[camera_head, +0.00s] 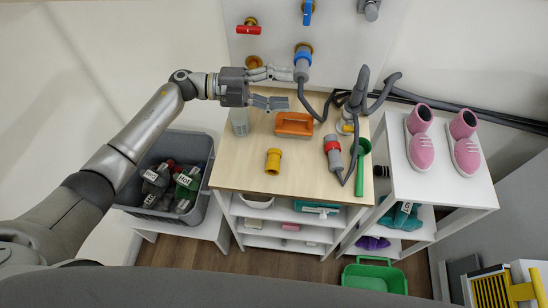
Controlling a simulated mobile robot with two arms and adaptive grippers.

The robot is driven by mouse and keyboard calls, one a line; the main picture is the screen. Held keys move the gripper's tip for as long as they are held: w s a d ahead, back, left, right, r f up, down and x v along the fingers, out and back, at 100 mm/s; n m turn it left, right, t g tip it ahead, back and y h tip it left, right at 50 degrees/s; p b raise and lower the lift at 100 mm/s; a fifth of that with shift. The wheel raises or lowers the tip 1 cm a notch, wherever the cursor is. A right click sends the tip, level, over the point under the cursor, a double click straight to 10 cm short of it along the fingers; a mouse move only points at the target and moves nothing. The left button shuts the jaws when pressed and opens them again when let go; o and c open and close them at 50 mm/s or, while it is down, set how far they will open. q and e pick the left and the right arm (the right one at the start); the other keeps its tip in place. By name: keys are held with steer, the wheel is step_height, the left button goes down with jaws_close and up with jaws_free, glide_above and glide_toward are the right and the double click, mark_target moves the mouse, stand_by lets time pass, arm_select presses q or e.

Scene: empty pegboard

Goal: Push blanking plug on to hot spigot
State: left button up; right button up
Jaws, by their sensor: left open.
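The yellow blanking plug (273,161) appears to be the short stepped yellow piece standing on the wooden tabletop, left of centre. The hot spigot (253,62) is a brass-coloured fitting on the white back panel, below the red-handled tap (249,29). My left gripper (283,88) is open and empty, with its fingers pointing right. It is above the table's back left part, below the hot spigot in the picture and beyond the plug. It is apart from the plug. My right gripper is out of view.
A blue hose connector (302,65) sits at the spigot under the blue tap (308,12). An orange block-like item (294,124), a red-collared hose end (333,150) and a clear container (240,121) are on the table (240,172). The table's front left is clear.

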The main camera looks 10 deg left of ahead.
arm_select(q)
steer(key=s+d+f+m+g+y, duration=0.2)
steer(key=s+m+g+y, duration=0.1)
steer(key=s+m+g, duration=0.2)
steer(key=m+g+y, duration=0.2)
steer(key=y, duration=0.7)
glide_above(275, 157)
steer(key=s+d, duration=0.2)
steer(key=d, duration=0.1)
step_height(275, 157, down, 3)
steer(key=f+n+t+y, duration=0.1)
steer(key=f+y, duration=0.1)
steer(key=w+a+f+n+t+y, duration=0.1)
steer(key=f+t+y, duration=0.1)
steer(key=a+f+t+y, duration=0.1)
steer(key=f+t+y, duration=0.1)
steer(key=f+y, duration=0.1)
steer(key=shift+w+n, duration=0.25)
steer(key=shift+n, duration=0.15)
steer(key=f, duration=0.2)
steer(key=a+f, duration=0.1)
steer(key=f, duration=0.1)
steer(key=shift+w+f, duration=0.2)
steer(key=shift+f, duration=0.1)
steer(key=shift+c, duration=0.3)
